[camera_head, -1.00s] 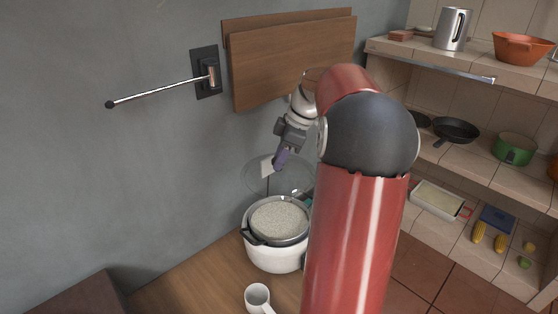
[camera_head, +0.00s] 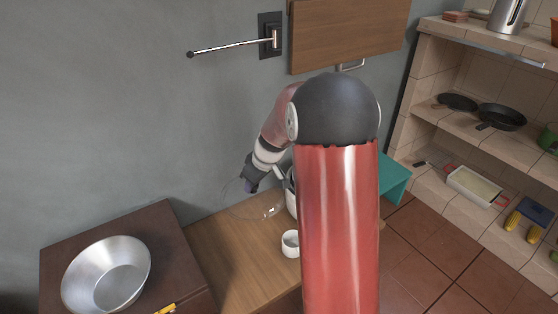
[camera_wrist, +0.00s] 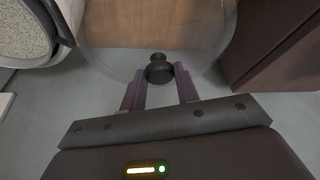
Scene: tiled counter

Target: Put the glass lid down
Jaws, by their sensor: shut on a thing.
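The glass lid (camera_head: 240,209) is a clear disc with a dark knob. It hangs from my gripper (camera_head: 250,187), left of the rice cooker, over the wooden counter (camera_head: 235,262). In the wrist view, the fingers of my gripper (camera_wrist: 161,76) are shut on the lid's black knob (camera_wrist: 158,70). The clear glass (camera_wrist: 208,60) spreads beyond the fingers, with the wooden surface seen through it. Whether the glass touches the counter is unclear. The white cooker (camera_head: 291,198) is mostly hidden by my arm; its grain-filled pot (camera_wrist: 25,30) shows at upper left in the wrist view.
A white mug (camera_head: 290,244) stands on the counter near my arm. A steel bowl (camera_head: 108,275) sits on a dark brown cabinet (camera_head: 150,222) at left. The wall is close behind. Bare counter lies between the cabinet and the mug.

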